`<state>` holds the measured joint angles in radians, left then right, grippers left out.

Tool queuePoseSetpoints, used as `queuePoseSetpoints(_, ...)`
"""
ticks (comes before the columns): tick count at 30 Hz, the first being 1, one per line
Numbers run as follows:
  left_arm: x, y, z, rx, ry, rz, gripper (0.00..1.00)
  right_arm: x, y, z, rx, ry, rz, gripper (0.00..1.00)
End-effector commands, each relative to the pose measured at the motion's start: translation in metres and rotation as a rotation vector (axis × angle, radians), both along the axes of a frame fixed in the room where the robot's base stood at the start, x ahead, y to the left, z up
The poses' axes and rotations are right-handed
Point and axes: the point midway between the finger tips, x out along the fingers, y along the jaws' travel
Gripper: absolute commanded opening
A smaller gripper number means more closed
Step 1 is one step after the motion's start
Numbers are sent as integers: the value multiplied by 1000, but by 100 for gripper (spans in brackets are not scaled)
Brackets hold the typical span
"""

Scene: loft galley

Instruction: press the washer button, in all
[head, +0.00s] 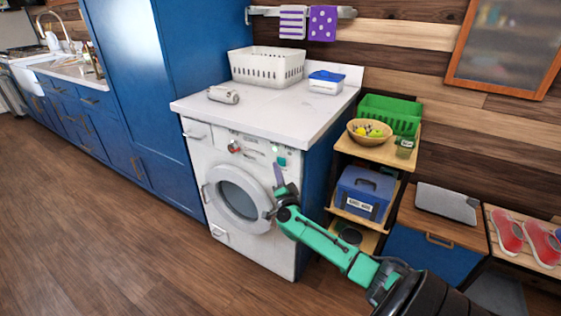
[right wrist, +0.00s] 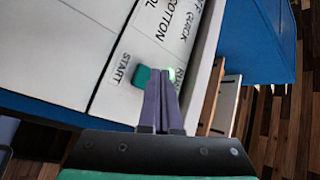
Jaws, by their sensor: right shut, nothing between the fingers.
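The white washer (head: 258,249) stands under the white countertop, its round door closed. Its green button (head: 281,161) is at the upper right of the front panel. In the right wrist view the square green button (right wrist: 142,76) sits beside the word START, and a small green light (right wrist: 172,74) glows on its other side. My right gripper (head: 278,167) is shut and empty, its purple fingertips at the panel. In the right wrist view its fingertips (right wrist: 161,71) overlap the button's right edge; I cannot tell whether they touch it. My left gripper is not in view.
A white basket (head: 266,66), a blue-lidded box (head: 326,82) and a rolled grey item (head: 223,95) are on the countertop (head: 270,112). Right of the washer, a wooden shelf holds a bowl (head: 369,138) and a blue toolbox (head: 365,190). The floor in front is clear.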

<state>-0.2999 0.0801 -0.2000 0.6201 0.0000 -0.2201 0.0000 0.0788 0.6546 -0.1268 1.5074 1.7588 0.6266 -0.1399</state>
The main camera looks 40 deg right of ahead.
Motion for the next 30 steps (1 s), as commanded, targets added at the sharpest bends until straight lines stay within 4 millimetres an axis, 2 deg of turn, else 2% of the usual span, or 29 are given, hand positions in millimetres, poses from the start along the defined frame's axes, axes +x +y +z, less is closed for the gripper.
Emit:
queuePoseSetpoints(8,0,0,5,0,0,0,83,-1,5,1,2,0,1,0)
queuePoseSetpoints(21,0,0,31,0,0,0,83,-14,45,1,3,1,0,0)
queuePoseSetpoints(30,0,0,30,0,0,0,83,-14,48,-1,1,0,0,0)
